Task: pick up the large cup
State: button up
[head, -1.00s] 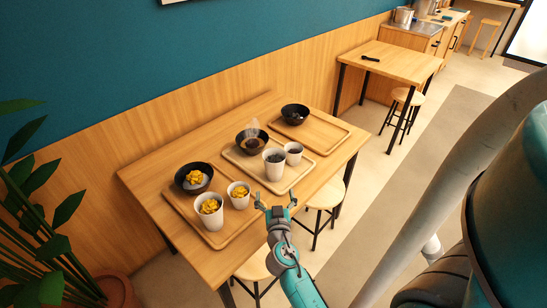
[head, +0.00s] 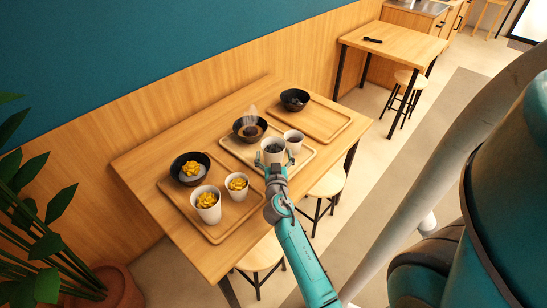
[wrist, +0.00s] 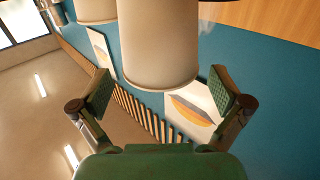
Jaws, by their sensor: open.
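A large white cup with dark contents (head: 273,153) stands on the middle tray (head: 305,160). In the wrist view the large cup (wrist: 158,55) is upper centre, between my two fingers with a gap on both sides. My gripper (head: 276,165) is open at the near side of this cup and hides its lower part. In the wrist view my gripper (wrist: 159,92) is spread wide. Another large white cup, with yellow topping (head: 207,204), stands on the left tray (head: 240,217).
A smaller cup (head: 293,141) is close behind and right of the dark-filled cup. A black bowl (head: 249,128) sits behind it. A small yellow-topped cup (head: 236,185) and a bowl (head: 189,169) are on the left tray. The right tray (head: 325,122) holds a bowl (head: 294,99).

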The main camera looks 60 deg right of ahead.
aim_at(273, 138)
jog(key=x, duration=0.4)
jog(key=shift+r, duration=0.1)
jog(key=c, duration=1.6)
